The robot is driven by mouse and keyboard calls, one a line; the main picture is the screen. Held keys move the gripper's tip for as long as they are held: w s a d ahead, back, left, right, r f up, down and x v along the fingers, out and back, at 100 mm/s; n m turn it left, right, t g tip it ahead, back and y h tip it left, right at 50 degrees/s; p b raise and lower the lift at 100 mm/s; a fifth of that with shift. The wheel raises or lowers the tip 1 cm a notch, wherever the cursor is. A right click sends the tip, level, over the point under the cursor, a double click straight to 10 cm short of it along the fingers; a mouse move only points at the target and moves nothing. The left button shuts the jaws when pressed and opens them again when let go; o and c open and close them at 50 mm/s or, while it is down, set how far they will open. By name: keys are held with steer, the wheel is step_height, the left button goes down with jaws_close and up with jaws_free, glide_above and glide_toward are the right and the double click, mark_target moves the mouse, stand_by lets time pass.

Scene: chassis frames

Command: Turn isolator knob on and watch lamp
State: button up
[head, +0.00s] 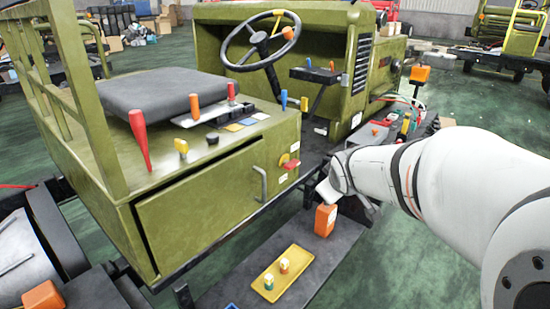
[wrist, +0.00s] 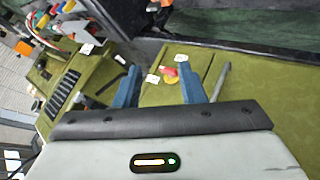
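The red isolator knob (head: 290,164) sits on a yellow plate on the green side panel of the vehicle, below the seat deck. In the wrist view the red knob (wrist: 169,72) shows beyond and between my fingers. My gripper (wrist: 160,68) has two blue fingers spread apart with nothing between them. It is apart from the knob. In the head view my wrist is to the right of the panel, and the fingers cannot be made out. I cannot tell which item is the lamp; an orange block (head: 420,73) on a stalk stands at the right.
A grey handle (head: 263,184) is left of the knob. An orange box (head: 325,219) and a yellow tray (head: 267,284) rest on the dark running board (head: 336,262). Coloured levers, a seat (head: 160,92) and a steering wheel (head: 236,64) are above. Green floor is open at right.

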steer(key=w+f+n+t+y+b, duration=0.1)
steer(key=w+f+n+t+b, duration=0.25)
steer(key=w, duration=0.35)
steer(key=w+f+n+t+y+b, duration=0.15)
steer(key=w+f+n+b, duration=0.25)
steer(key=w, duration=0.4)
steer(key=n+t+y+b, duration=0.2)
steer(key=n+y+b, duration=0.4)
steer(key=n, duration=0.2)
glide_toward(295, 167)
steer(key=x, duration=0.3)
steer(key=shift+w+a+n, duration=0.25)
steer(key=shift+w+a, duration=0.1)
steer(key=x, duration=0.7)
steer(key=shift+w+r, duration=0.15)
jaws_close()
